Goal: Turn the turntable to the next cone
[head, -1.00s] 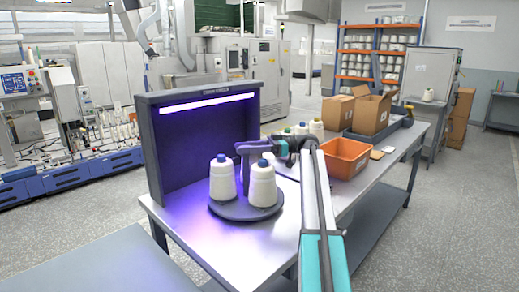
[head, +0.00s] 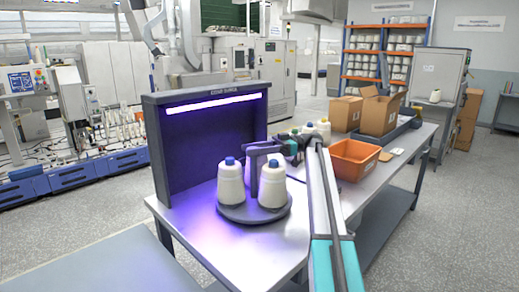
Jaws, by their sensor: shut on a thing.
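The round dark grey turntable (head: 238,217) sits on the metal bench in front of the lit dark booth (head: 210,150). Two white cones with blue tips stand upright on it, a left cone (head: 230,186) and a right cone (head: 271,190).
An orange bin (head: 354,160) stands on the bench to the right, with small light items beside it. More cones (head: 324,130) stand behind my arm. Cardboard boxes (head: 380,112) are farther back. The bench's front left corner is clear.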

